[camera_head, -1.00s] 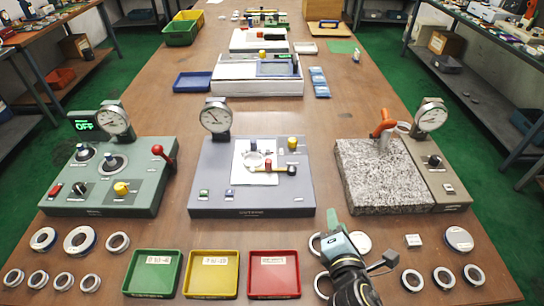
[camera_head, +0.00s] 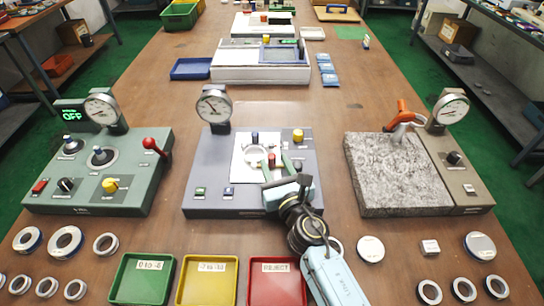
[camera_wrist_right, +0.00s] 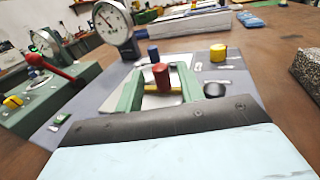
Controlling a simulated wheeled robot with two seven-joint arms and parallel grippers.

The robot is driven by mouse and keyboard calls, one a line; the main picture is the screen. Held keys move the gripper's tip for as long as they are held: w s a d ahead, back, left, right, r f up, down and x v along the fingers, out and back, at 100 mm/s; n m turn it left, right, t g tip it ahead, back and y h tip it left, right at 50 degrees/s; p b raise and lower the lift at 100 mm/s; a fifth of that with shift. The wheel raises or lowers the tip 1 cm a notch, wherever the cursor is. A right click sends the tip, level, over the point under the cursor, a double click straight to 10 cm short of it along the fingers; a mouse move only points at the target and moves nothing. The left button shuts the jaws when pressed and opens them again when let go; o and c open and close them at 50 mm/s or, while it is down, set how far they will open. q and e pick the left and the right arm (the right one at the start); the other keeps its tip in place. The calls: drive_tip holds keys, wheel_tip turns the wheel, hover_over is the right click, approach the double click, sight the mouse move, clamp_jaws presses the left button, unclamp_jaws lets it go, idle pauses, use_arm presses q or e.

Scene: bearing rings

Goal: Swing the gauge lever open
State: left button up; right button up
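The grey gauge station (camera_head: 200,205) in the middle carries a round dial (camera_head: 214,105) and a white plate (camera_head: 245,175). Across the plate lies a short yellow lever bar (camera_wrist_right: 158,88) with an upright red peg (camera_wrist_right: 161,76) and a dark end knob (camera_wrist_right: 215,90). The red peg (camera_head: 271,159) also shows in the head view. My right gripper (camera_head: 278,164) is over the plate, its green fingers apart. In the right wrist view my right gripper (camera_wrist_right: 160,72) has one finger on each side of the red peg, with visible gaps. My left gripper is not in view.
A green station (camera_head: 150,180) with a red-knobbed lever (camera_head: 151,144) stands left; a granite block (camera_head: 395,185) stands right. Green (camera_head: 118,289), yellow (camera_head: 182,291) and red (camera_head: 252,293) trays lie in front, with loose rings on both sides.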

sight(273, 160)
drive_tip(key=shift+x, duration=1.2)
drive_tip(key=shift+w+a, duration=0.1)
drive_tip(key=shift+w, duration=0.3)
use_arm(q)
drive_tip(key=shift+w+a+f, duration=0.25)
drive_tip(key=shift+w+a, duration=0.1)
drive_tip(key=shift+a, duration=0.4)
use_arm(e)
clamp_jaws()
